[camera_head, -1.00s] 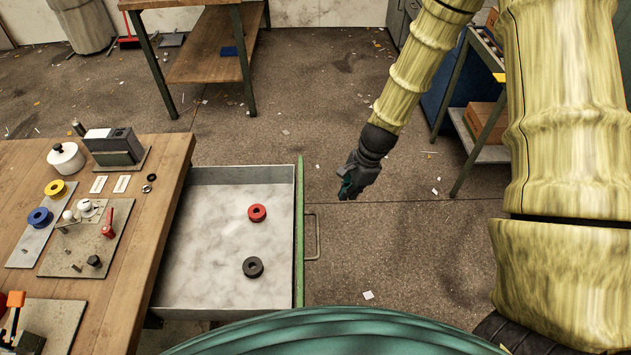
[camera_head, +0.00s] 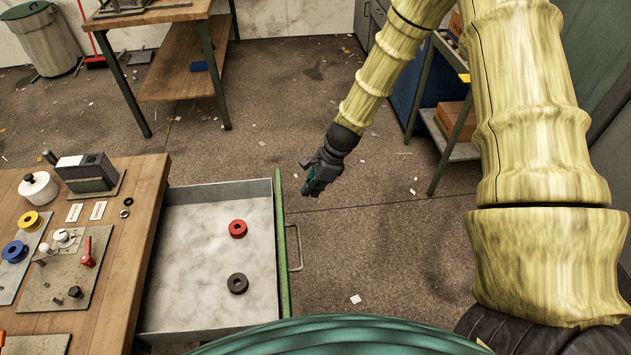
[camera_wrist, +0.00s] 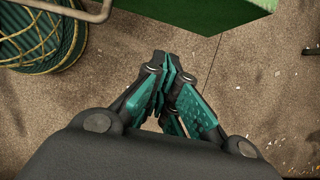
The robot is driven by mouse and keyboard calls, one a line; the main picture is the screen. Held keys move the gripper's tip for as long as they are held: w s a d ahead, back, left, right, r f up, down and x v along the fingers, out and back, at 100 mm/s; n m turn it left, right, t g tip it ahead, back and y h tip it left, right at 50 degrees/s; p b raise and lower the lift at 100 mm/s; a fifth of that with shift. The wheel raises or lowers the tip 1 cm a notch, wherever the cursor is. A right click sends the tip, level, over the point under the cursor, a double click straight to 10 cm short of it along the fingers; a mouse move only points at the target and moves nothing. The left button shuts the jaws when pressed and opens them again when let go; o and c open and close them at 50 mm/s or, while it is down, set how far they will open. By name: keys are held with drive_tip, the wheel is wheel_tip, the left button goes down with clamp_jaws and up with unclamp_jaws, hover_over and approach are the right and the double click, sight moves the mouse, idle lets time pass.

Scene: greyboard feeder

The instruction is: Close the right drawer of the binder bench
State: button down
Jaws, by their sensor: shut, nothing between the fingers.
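The open drawer (camera_head: 205,290) sticks out from the right side of the wooden bench (camera_head: 125,270). It has grey metal walls, a green front panel (camera_head: 282,245) and a metal bar handle (camera_head: 295,247) on its outer face. A red roll and a black roll lie inside it. My gripper (camera_head: 308,189) is shut and empty, to the right of the drawer front near its far end, not touching it. In the wrist view my gripper (camera_wrist: 170,95) shows closed fingers, with the green drawer front (camera_wrist: 205,12) and part of the handle (camera_wrist: 75,10) at the top.
The bench top holds a white pot (camera_head: 38,190), a grey device (camera_head: 86,173), tape rolls and a plate with a red lever (camera_head: 88,252). A second table (camera_head: 185,75) stands at the back. A shelf cart (camera_head: 450,135) is at the right.

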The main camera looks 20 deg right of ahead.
drive_tip(key=w+a+f+p, duration=0.1)
drive_tip(key=a+f, duration=0.2)
drive_tip(key=a, duration=0.2)
drive_tip(key=shift+w+p, duration=0.2)
drive_tip(key=shift+p, duration=0.1)
drive_tip(key=shift+a, duration=0.1)
